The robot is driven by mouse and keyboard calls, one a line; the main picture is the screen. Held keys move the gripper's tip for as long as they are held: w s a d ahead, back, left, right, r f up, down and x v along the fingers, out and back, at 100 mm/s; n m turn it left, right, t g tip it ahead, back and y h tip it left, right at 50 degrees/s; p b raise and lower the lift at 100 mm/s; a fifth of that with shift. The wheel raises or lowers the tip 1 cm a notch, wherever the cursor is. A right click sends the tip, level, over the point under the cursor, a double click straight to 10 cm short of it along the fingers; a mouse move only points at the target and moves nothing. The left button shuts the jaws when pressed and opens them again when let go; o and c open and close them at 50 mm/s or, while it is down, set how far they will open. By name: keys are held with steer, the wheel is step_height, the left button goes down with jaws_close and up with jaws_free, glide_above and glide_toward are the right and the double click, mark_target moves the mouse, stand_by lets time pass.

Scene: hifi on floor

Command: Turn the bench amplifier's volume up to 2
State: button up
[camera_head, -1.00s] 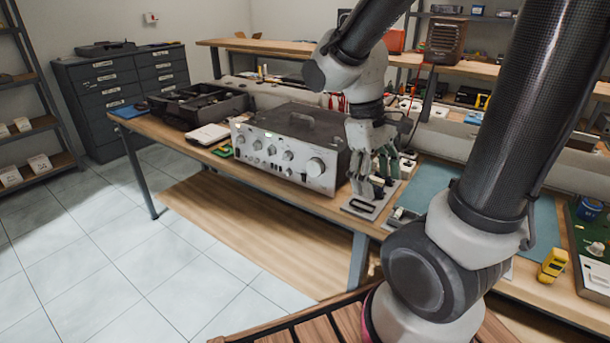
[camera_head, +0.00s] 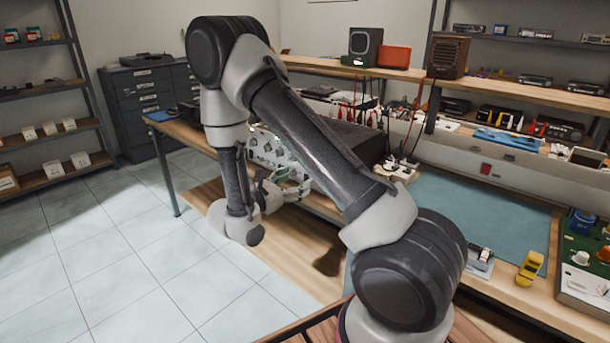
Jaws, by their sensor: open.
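The bench amplifier stands on the wooden bench, mostly behind my arm. Part of its silver front panel with several small knobs (camera_head: 266,148) shows left of my forearm, and part of its dark top (camera_head: 358,140) shows right of it. The large volume knob cannot be made out; my arm or gripper covers that end of the panel. My gripper (camera_head: 297,186) is open, in front of the panel's lower part and pointing right. Its fingers are small and partly hidden by my arm. I cannot tell whether they touch the amplifier or surround a knob.
A blue mat (camera_head: 478,215) lies on the bench to the right, with a yellow meter (camera_head: 529,268) at its front edge. A raised shelf (camera_head: 520,95) runs behind with several devices. A dark drawer cabinet (camera_head: 145,100) stands at the back left. The tiled floor (camera_head: 110,250) at left is clear.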

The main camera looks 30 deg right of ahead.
steer(key=x, duration=0.7)
steer(key=shift+w+d+r, duration=0.1)
steer(key=shift+d, duration=0.25)
steer(key=c, duration=1)
